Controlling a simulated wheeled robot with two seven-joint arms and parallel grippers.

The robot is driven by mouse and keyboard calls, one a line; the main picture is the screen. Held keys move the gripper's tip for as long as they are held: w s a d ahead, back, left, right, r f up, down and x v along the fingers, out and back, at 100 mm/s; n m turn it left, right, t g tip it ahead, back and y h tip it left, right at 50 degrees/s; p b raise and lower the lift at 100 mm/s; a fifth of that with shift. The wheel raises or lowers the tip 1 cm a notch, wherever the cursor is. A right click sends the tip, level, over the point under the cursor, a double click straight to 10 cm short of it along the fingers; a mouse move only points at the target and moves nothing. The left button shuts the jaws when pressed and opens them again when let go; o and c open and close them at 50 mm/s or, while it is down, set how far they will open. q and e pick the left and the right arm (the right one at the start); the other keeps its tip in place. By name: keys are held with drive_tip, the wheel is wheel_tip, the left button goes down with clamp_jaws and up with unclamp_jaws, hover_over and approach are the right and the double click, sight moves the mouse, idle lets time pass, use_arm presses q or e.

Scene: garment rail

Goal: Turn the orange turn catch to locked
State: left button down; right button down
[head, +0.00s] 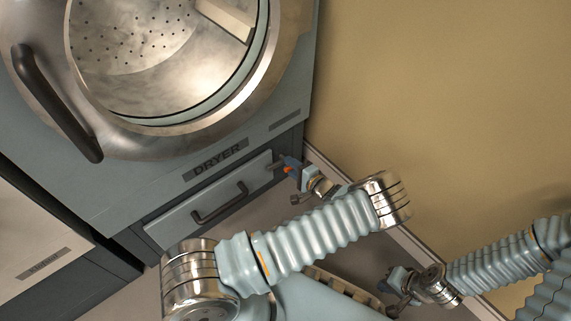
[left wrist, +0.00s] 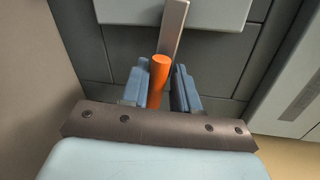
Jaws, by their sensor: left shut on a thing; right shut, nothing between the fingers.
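The orange turn catch (head: 287,169) is at the right end of the drawer panel (head: 215,205) below the dryer door. In the left wrist view the orange catch (left wrist: 157,82) stands between the blue fingers, with a grey metal bar (left wrist: 174,30) running up beyond it across the pale panel's edge. My left gripper (head: 289,164) is shut on the orange catch; it also shows in the left wrist view (left wrist: 159,90). My right gripper (head: 398,283) is shut and empty, low at the right, well away from the catch. The catch's base is partly hidden by the gripper.
The dryer (head: 225,135) has a big round door with a dark handle (head: 55,100). The drawer panel carries a dark handle (head: 220,203). A tan wall (head: 440,90) is close at the right. Another appliance (head: 35,240) stands at the left.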

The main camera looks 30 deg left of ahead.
use_arm(q)
drive_tip(key=shift+f+n+t, duration=0.1)
drive_tip(key=shift+n+t, duration=0.2)
drive_tip(key=shift+n, duration=0.5)
use_arm(e)
drive_tip(key=shift+a+f, duration=0.15)
drive_tip(key=shift+a, duration=0.35)
use_arm(q)
drive_tip(key=c, duration=1)
unclamp_jaws()
drive_tip(key=v, duration=0.7)
drive_tip(key=p+v, duration=0.1)
drive_tip(key=v, duration=0.6)
drive_tip(key=shift+r, duration=0.2)
use_arm(e)
drive_tip(key=shift+r, duration=0.75)
drive_tip(key=shift+s, duration=0.1)
